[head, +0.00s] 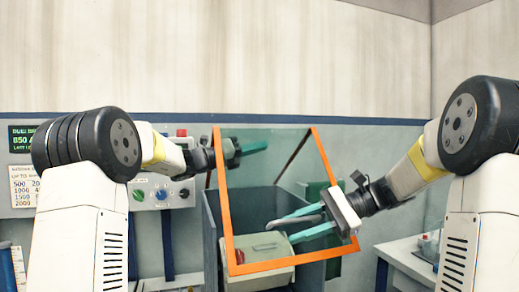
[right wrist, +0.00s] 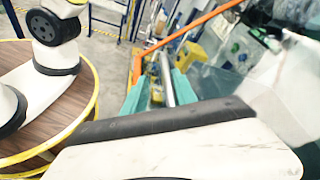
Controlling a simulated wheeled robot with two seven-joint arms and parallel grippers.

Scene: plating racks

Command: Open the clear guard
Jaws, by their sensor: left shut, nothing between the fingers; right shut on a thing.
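The clear guard (head: 226,205) is a see-through panel with an orange frame, standing tilted over a grey open-topped box in the head view. Its orange edge also shows in the right wrist view (right wrist: 195,27). My right gripper (head: 290,229) is at the guard's lower right, shut on a grey bar (right wrist: 167,80) that lies between its teal fingers. I cannot tell how the bar joins the guard. My left gripper (head: 262,146) is shut and empty, its teal fingers overlapping the guard's upper part in the picture.
The grey box (head: 212,232) stands below the guard, with a pale lidded case (head: 268,246) at its front. A control panel (head: 160,194) with knobs is at the left. A white side table (head: 405,262) is at the right. A round wooden table (right wrist: 40,85) shows in the right wrist view.

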